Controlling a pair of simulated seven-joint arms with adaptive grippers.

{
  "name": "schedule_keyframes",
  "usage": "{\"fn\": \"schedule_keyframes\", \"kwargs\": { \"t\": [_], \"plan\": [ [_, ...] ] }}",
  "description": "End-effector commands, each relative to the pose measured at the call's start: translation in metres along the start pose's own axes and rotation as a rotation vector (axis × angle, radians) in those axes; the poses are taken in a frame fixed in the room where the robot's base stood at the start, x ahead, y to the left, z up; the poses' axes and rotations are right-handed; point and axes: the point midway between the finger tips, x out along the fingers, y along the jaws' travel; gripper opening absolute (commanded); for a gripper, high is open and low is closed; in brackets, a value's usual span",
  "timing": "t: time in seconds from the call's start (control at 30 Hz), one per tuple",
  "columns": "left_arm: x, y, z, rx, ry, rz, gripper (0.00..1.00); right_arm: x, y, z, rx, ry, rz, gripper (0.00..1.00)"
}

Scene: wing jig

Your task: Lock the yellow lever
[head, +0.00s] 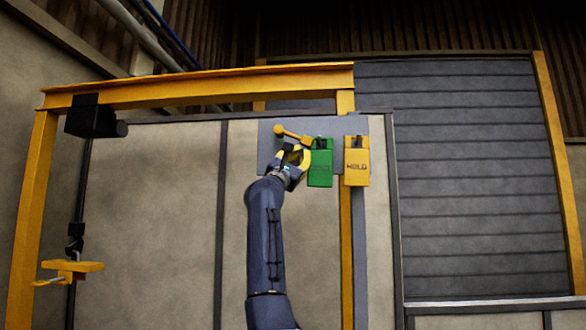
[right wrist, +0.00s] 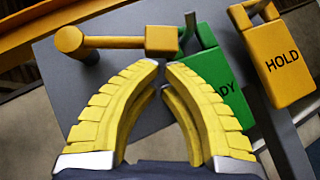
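The yellow lever (head: 291,134) is on a grey plate (head: 268,150) on the wall panel. In the right wrist view the lever (right wrist: 115,42) runs nearly level, with a round knob at its left and a squared block at its right end. My right gripper (head: 295,156) is just below the lever in the head view. In the right wrist view its yellow fingers (right wrist: 162,68) are partly open, with a narrow gap at the tips and nothing between them. The tips are near the lever's block; contact cannot be told. My left gripper is not in view.
A green box (head: 320,167), its lettering partly hidden behind a finger in the wrist view, hangs right of the lever. A yellow HOLD box (head: 357,166) hangs farther right. A yellow frame (head: 200,89) surrounds the panel. A black block (head: 92,118) and yellow clamp (head: 72,267) are at left.

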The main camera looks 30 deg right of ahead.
Motion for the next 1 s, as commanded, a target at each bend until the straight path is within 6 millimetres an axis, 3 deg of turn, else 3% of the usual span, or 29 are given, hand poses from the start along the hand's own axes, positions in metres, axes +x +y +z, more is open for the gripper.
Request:
{"fn": "schedule_keyframes", "kwargs": {
  "t": [0.2, 0.6, 0.87, 0.9, 1.0],
  "plan": [
    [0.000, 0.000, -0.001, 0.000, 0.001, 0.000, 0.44, -0.024, -0.006, -0.025, -0.004, 0.000, -0.002, 0.00],
    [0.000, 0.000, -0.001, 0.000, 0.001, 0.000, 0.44, -0.089, -0.010, -0.023, 0.000, 0.000, -0.002, 0.00],
    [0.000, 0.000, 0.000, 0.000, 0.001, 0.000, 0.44, -0.115, -0.012, -0.022, -0.002, -0.002, -0.002, 0.00],
    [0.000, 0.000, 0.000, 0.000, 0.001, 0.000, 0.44, -0.117, -0.012, -0.022, -0.001, -0.002, -0.002, 0.11],
    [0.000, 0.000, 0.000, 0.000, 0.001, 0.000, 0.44, -0.117, -0.010, -0.012, 0.009, -0.011, -0.004, 0.23]
  ]
}}
